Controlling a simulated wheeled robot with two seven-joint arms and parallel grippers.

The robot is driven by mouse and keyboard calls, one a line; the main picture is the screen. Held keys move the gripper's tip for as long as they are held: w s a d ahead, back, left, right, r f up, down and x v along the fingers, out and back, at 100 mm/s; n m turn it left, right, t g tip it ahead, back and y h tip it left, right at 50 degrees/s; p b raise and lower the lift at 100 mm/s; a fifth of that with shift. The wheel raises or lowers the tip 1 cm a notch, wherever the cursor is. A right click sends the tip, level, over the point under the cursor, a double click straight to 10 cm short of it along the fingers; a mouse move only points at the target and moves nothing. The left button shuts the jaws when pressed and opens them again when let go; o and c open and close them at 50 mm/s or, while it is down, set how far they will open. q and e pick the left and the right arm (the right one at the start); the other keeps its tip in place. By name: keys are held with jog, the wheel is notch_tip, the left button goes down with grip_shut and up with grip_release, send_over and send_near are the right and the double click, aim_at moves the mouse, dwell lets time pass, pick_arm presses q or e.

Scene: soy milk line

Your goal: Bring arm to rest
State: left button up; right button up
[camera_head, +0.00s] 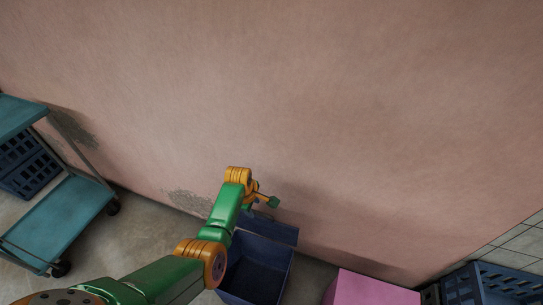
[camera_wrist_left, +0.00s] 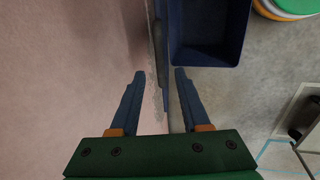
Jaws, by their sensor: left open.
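My left arm, green with orange joints, reaches in from the lower left in the head view. My left gripper (camera_head: 268,199) is at its end, close to the pink wall and above the back of a dark blue bin (camera_head: 258,268). In the left wrist view the two dark blue fingers of the gripper (camera_wrist_left: 160,73) stand apart with nothing between them. The bin also shows there at the top (camera_wrist_left: 206,58), beyond the right finger. My right gripper is not in view.
The pink wall (camera_head: 330,100) fills most of the head view. A teal trolley (camera_head: 65,215) stands at left, with a dark crate (camera_head: 30,172) by it. A pink box (camera_head: 370,290) and a dark blue crate (camera_head: 495,287) are at lower right.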

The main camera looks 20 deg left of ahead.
pick_arm(q)
jog(key=s+a+f+m+y, duration=0.1)
jog(key=s+a+m, duration=0.2)
jog(key=s+m, duration=0.5)
jog(key=s+d+r+m+h, duration=0.1)
jog(key=s+d+r+m, duration=0.2)
jog(key=s+m, duration=0.35)
jog(key=s+d+r+m, duration=0.25)
jog(key=s+m, duration=0.25)
jog(key=s, duration=0.3)
notch_tip(320, 180, down, 15)
jog(key=s, duration=0.2)
jog(key=s+a+f+g, duration=0.1)
jog(key=s+a+f, duration=0.1)
jog(key=s+f, duration=0.9)
jog(key=shift+s+g, duration=0.4)
jog(key=shift+s, duration=0.5)
jog(key=shift+a+m, duration=0.1)
jog(key=shift+m, duration=0.15)
